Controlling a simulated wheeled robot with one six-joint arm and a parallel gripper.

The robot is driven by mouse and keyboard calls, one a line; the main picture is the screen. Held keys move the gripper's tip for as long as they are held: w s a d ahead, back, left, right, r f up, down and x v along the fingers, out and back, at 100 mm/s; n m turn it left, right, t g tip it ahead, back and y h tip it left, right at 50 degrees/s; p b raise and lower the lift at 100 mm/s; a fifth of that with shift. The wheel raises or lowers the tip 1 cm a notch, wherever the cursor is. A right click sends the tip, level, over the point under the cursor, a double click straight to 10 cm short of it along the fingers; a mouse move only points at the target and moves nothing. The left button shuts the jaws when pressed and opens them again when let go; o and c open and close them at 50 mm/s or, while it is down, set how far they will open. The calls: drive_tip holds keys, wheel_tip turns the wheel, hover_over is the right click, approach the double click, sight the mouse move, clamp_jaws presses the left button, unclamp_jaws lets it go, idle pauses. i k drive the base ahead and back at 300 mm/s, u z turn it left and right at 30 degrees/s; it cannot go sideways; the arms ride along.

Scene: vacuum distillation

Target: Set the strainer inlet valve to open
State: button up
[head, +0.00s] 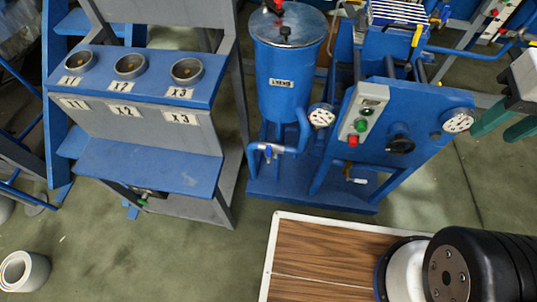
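A blue upright tank (281,85) with a grey lid stands at the upper middle; its small label is too blurred to read. A small valve with a blue handle (268,151) sits on the pipe at the tank's foot. Red fittings (279,8) are on top of the tank. I cannot tell which of these is the strainer inlet valve, or whether any is open. My arm fills the lower right corner; my gripper is not in view.
A sloped blue panel (425,115) carries gauges, a black knob (401,144) and a button box (363,115). A blue-grey rack (150,150) with X1, X2 and X3 cups stands left. A wood-topped board (320,255) lies in front.

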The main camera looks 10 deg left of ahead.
sight(268, 149)
drive_tip(key=k, duration=0.5)
drive_tip(key=u, duration=1.2)
drive_tip(key=i, duration=0.7)
drive_tip(key=z, duration=1.15)
